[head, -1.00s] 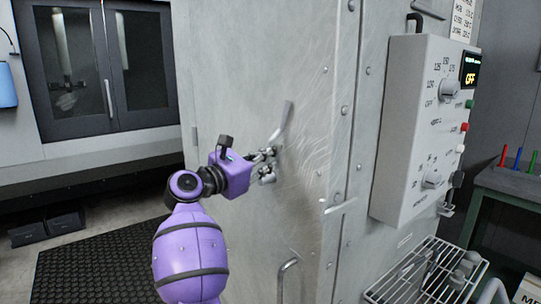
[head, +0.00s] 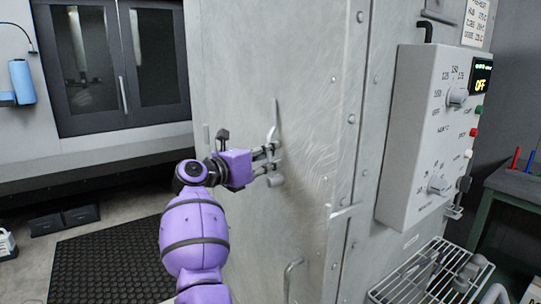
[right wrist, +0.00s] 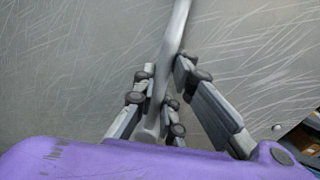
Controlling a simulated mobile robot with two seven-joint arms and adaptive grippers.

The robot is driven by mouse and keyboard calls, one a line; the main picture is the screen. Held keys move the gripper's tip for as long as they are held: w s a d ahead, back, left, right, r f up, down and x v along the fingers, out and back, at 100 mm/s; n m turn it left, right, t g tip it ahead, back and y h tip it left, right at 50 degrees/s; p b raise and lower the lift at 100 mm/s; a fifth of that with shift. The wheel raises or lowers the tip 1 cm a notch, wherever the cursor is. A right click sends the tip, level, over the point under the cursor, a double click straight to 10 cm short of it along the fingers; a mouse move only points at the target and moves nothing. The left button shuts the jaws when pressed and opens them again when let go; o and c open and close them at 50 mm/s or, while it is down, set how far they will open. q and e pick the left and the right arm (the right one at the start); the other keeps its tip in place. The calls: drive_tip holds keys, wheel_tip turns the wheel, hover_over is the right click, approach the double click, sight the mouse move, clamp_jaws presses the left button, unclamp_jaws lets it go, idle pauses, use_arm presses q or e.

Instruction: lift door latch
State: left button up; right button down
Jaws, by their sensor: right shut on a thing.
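The door latch (head: 274,117) is a slim grey metal lever on the large scratched grey door (head: 300,70). It stands nearly upright in the head view. My right gripper (head: 275,160), on the purple arm, is at the lower part of the lever, shut on it. In the right wrist view the latch (right wrist: 177,30) runs down between the fingers of my right gripper (right wrist: 165,80). The latch's lower end and pivot are partly hidden by the fingers. My left gripper is not in view.
A grey control box (head: 410,150) with knobs and an OFF display juts out to the right. A wire rack (head: 415,280) is below it. A fixed-looking pull handle (head: 288,280) is low on the door. A black floor mat (head: 110,265) lies at left.

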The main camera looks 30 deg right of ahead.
drive_tip(key=c, duration=2.1)
unclamp_jaws()
drive_tip(key=shift+a, duration=0.1)
drive_tip(key=v, duration=1.2)
drive_tip(key=shift+w, duration=0.1)
